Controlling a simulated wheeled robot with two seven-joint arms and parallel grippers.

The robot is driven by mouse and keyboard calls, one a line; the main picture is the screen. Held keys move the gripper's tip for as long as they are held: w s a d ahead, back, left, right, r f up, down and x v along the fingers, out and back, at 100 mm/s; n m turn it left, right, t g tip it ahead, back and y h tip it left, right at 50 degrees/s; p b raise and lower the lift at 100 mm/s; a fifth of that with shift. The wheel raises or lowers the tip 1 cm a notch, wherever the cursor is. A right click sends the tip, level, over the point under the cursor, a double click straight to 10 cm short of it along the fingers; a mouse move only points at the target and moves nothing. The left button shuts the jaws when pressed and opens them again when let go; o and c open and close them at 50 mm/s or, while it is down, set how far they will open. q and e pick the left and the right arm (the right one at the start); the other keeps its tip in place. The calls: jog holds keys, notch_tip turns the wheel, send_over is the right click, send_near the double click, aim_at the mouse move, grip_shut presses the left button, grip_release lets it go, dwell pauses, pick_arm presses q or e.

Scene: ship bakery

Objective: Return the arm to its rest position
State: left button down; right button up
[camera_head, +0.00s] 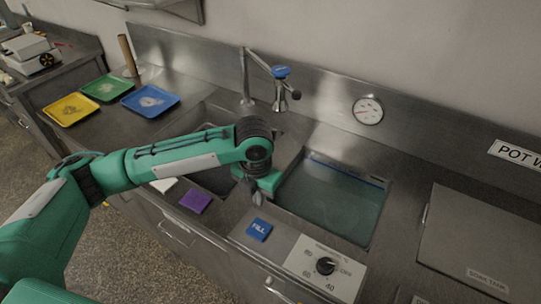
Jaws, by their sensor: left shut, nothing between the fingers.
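My left arm, green with black joints, comes in from the left and reaches over the sink counter. My left gripper (257,194) is at its end, pointing down over the metal strip between the two basins. Its fingers are shut with nothing held. It is just above and behind the blue FILL button (258,230) and left of the water-filled basin (330,200). My right gripper is not in view.
Yellow (70,109), green (105,88) and blue (150,100) trays lie at the back left. A purple sponge-like block (195,201) lies near the front edge. A thermostat knob (325,266) sits at the front right.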

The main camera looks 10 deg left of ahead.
pick_arm(q)
jog(key=shift+f, duration=0.1)
jog(key=s+d+f+n+t+h, duration=0.1)
jog(key=s+d+f+n+h, duration=0.15)
jog(key=s+n, duration=0.45)
jog(key=s+d+f+n+t+h, duration=0.15)
jog(key=d+f+n, duration=0.25)
jog(key=n, duration=0.6)
jog(key=s+a+f+n+y, duration=0.2)
jog(key=s+a+f+n, duration=0.1)
jog(key=s+a+n, duration=0.55)
jog(key=s+a+f+n+y, duration=0.25)
jog(key=s+a+n, duration=0.35)
jog(key=a+n, duration=0.5)
jog(key=d+f+n, duration=0.1)
jog(key=d+f, duration=0.2)
jog(key=f, duration=2.7)
jog(key=s+a+f+g, duration=0.1)
jog(key=s+f, duration=0.8)
jog(key=f, duration=0.2)
jog(key=s+a+f, duration=0.2)
jog(key=s+f, duration=0.8)
jog(key=f, duration=0.1)
jog(key=shift+a+f+g+b, duration=0.15)
jog(key=shift+a+g+b, duration=0.15)
jog(key=shift+g+b, duration=0.05)
